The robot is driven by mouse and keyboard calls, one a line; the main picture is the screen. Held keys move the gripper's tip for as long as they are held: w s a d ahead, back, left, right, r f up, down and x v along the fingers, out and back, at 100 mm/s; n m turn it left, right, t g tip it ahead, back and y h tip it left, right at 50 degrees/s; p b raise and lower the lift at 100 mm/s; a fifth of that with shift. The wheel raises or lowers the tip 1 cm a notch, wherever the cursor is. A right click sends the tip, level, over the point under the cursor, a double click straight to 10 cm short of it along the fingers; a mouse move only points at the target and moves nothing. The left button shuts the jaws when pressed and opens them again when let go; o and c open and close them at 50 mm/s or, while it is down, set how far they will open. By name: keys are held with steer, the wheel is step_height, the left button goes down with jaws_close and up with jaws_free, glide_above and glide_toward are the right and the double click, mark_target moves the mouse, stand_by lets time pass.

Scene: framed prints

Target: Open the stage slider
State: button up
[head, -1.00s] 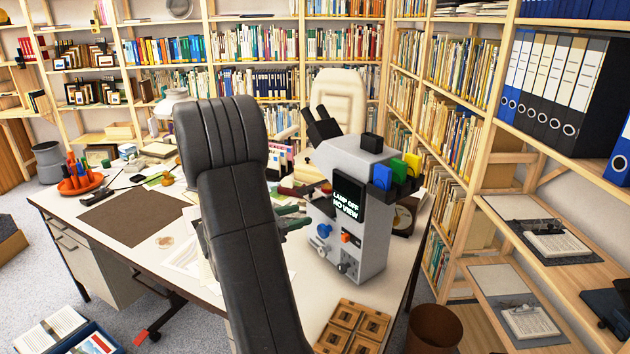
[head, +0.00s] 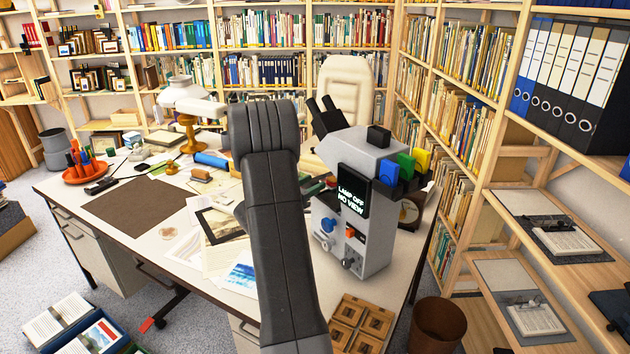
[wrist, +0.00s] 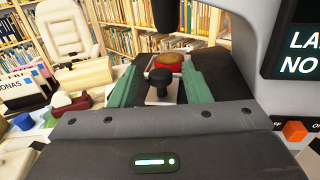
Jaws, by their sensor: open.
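The grey microscope (head: 376,245) stands on the desk with black eyepieces and a screen (head: 353,190) reading "LAMP OFF NO VIEW". In the wrist view, a black knob (wrist: 160,78) stands on a small pale metal plate (wrist: 153,96) at the dark stage. A red-rimmed disc with an amber top (wrist: 168,62) lies just beyond it. My gripper (wrist: 161,80) is open, its green fingers left and right of the knob, with gaps visible on both sides. Whether they touch the stage I cannot tell. In the head view my arm hides most of the gripper and stage.
An orange switch (wrist: 294,131) is on the microscope's front, close right of my gripper. A desk lamp (head: 190,100), papers and a red pen tray (head: 86,174) are to the left. A cream chair (head: 345,85) stands behind.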

steer(key=shift+x, duration=1)
jaws_close()
steer(key=w+a+b+v, duration=0.1)
steer(key=b+v, duration=0.1)
steer(key=v, duration=0.9)
steer(key=shift+a+b, duration=0.35)
steer(key=shift+a, duration=0.05)
steer(key=shift+r, duration=0.1)
jaws_free()
